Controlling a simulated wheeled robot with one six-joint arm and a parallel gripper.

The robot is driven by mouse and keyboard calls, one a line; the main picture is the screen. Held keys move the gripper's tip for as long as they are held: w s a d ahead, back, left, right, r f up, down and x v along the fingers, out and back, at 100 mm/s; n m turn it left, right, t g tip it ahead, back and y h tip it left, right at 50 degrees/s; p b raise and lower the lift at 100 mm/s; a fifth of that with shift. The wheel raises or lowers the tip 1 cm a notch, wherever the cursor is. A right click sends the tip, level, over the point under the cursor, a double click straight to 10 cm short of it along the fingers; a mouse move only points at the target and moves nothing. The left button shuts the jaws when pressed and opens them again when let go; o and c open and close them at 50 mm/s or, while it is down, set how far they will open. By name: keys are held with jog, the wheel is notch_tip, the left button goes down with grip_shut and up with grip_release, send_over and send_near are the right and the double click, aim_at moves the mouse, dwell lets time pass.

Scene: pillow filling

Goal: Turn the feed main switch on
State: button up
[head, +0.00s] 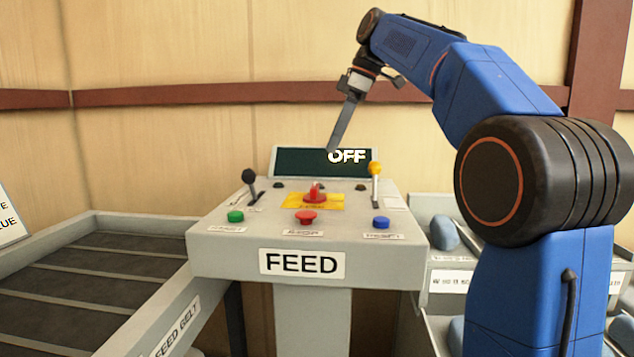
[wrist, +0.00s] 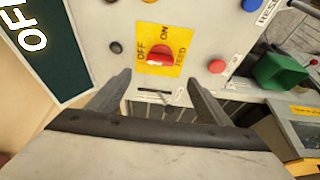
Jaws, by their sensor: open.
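The feed main switch is a red rotary knob (head: 315,193) on a yellow plate in the middle of the FEED console (head: 216,244). In the wrist view the red knob (wrist: 160,55) sits on the yellow plate (wrist: 182,40) marked OFF, ON and FEED. I cannot tell clearly which mark it points to. The dark display (head: 296,163) behind reads OFF. My gripper (head: 331,148) points down above the console, apart from the knob. In the wrist view my gripper (wrist: 158,76) is open and empty, with the knob seen just beyond and between the fingertips.
A black lever (head: 249,177) stands left of the knob and a yellow-topped lever (head: 375,170) right. Green (head: 236,216), red (head: 306,216) and blue (head: 381,222) buttons line the front. The feed belt (head: 80,290) lies left. The air above the console is clear.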

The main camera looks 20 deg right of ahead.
aim_at(316, 185)
jog(key=x, duration=1.2)
jog(key=shift+r, duration=0.1)
jog(key=c, duration=1)
